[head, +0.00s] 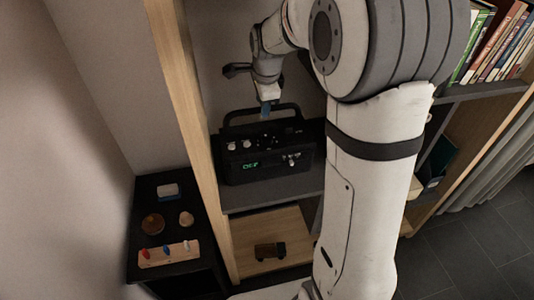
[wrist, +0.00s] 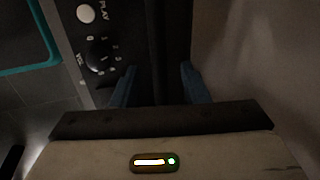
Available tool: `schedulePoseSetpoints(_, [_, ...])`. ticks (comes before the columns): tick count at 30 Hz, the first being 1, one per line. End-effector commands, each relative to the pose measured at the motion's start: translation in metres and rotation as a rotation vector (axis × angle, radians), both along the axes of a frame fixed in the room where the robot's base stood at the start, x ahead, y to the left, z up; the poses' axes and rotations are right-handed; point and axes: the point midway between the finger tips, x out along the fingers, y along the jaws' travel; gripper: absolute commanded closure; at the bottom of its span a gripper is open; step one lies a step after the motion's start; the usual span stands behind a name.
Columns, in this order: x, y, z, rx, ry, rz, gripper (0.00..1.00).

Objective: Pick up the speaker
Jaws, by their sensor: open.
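The speaker (head: 262,160) is a black box with knobs, a green display and a raised carrying handle (head: 240,114). It stands upright on a dark shelf in the head view. My gripper (head: 266,110) is at the handle's top bar, pointing down. In the wrist view my gripper (wrist: 160,88) is open, with a blue finger on either side of a dark bar that looks like the handle. I cannot tell whether either finger touches it. The speaker's top panel (wrist: 98,50), with a PLAY button and VOL knob, shows at the left there.
A wooden upright (head: 188,110) stands left of the speaker. A toy truck (head: 270,251) sits on the shelf below. A low black stand (head: 150,208) at the left holds small items. Books (head: 495,45) fill the upper right shelf. My arm hides the middle.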

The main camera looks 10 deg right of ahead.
Motion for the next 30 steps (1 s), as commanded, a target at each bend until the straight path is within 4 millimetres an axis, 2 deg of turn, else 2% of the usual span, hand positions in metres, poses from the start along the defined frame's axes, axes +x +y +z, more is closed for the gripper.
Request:
schedulePoseSetpoints(3, [0.006, -0.001, -0.021, 0.0, 0.004, -0.003, 0.59])
schedulePoseSetpoints(6, [0.009, -0.001, -0.031, -0.001, 0.003, -0.004, 0.59])
schedulePoseSetpoints(15, [0.011, -0.002, -0.036, 0.0, 0.0, -0.005, 0.59])
schedulePoseSetpoints(30, [0.011, -0.003, -0.036, 0.0, 0.0, -0.006, 0.99])
